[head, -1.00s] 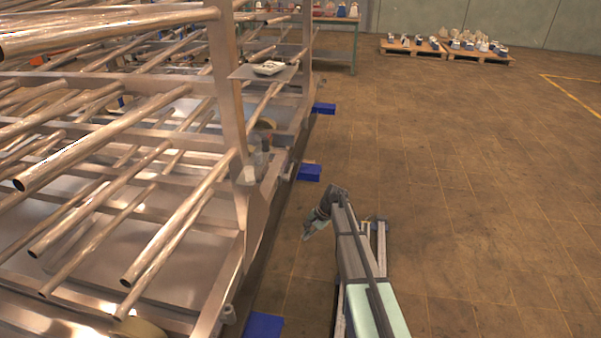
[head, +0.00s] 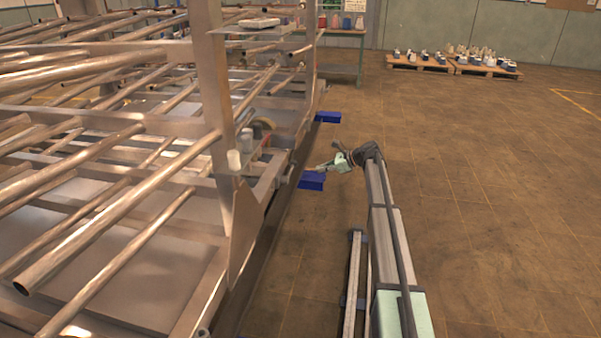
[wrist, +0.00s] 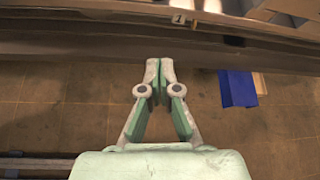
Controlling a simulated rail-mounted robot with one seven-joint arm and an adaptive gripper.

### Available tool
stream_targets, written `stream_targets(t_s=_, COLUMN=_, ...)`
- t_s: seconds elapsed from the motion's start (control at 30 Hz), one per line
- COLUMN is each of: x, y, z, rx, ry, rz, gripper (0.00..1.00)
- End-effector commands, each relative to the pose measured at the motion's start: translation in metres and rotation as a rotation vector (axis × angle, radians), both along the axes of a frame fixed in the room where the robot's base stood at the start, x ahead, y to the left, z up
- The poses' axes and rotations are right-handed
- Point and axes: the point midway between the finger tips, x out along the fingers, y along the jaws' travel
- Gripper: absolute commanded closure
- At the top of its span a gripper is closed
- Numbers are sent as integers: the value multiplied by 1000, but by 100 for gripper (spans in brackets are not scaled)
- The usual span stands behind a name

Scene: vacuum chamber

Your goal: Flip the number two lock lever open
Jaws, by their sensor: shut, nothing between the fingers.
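I cannot pick out the number two lock lever in either view. In the wrist view a small pale tag (wrist: 178,19), which seems to read 1, sits on the metal frame edge (wrist: 90,38) with a small peg beside it. My gripper (wrist: 159,66) is shut and empty, its fingertips together over the floor just short of that edge. In the head view my gripper (head: 312,169) points left toward the side of the metal rack (head: 227,100), close above a blue block. Any contact with the rack cannot be seen.
Blue blocks (head: 311,181) lie on the floor along the rack; one shows right of my fingers in the wrist view (wrist: 238,88). Copper-coloured tubes (head: 120,205) stick out of the rack. Pallets with containers (head: 420,62) stand far back. The floor at right is clear.

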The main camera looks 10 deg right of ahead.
Motion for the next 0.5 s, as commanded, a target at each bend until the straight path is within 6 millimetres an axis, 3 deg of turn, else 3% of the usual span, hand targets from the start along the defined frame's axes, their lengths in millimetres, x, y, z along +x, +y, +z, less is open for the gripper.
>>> stream_targets(t_s=0.5, x=3, y=6, z=-4, rx=-1, ry=0, rz=1, gripper=100)
